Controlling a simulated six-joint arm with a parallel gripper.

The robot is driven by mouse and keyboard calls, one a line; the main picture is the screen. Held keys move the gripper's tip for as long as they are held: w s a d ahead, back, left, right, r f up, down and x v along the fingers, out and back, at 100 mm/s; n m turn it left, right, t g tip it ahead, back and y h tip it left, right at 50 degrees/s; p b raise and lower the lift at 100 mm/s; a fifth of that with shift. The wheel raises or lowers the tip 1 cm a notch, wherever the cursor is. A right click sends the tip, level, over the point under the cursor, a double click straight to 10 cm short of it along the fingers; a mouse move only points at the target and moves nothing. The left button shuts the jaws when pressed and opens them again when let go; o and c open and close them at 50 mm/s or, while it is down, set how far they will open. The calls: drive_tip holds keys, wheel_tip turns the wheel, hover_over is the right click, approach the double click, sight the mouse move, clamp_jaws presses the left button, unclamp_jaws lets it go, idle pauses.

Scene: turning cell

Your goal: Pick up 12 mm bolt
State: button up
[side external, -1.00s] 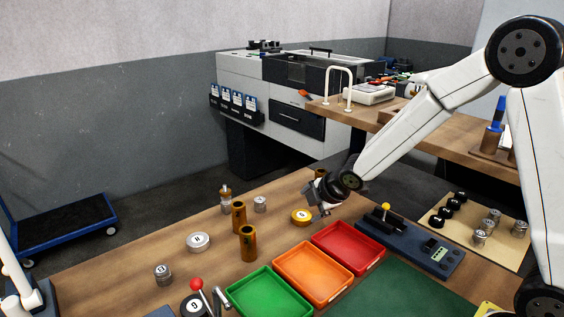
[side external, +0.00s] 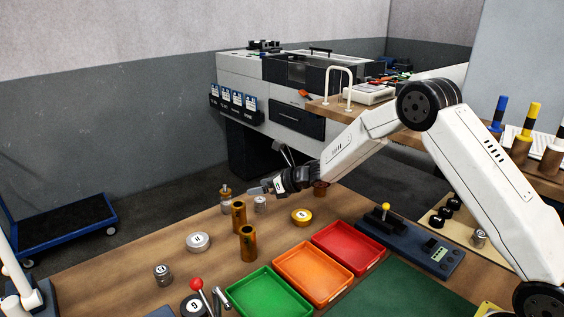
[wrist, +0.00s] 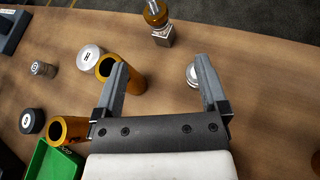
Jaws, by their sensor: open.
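No part here can be clearly read as the 12 mm bolt. A small silver cylindrical part (side external: 260,205) stands on the bench just below my gripper (side external: 261,188). In the wrist view a silver part (wrist: 192,76) shows beside the right finger, which partly hides it. My gripper (wrist: 161,64) is open with nothing between its fingers, above the bench. An amber-topped part with a metal body (side external: 225,197) stands to the left; it also shows at the top of the wrist view (wrist: 157,16).
Two brass tubes, a rear one (side external: 238,217) and a front one (side external: 248,244), stand close to the gripper. Green (side external: 232,290), orange (side external: 283,272) and red (side external: 321,247) trays sit in front.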

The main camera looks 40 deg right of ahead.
sight(225, 192)
drive_tip(key=shift+w+a+f+n+y, duration=0.1)
drive_tip(key=shift+w+f+n+y, duration=0.1)
drive_tip(key=shift+n, duration=0.4)
drive_tip(key=shift+w+a+f+n+y, duration=0.1)
drive_tip(key=shift+n+y, duration=0.1)
drive_tip(key=shift+n, duration=0.4)
drive_tip(key=shift+x, duration=3.4)
drive_tip(key=shift+x, duration=2.55)
drive_tip(key=shift+w+d, duration=0.1)
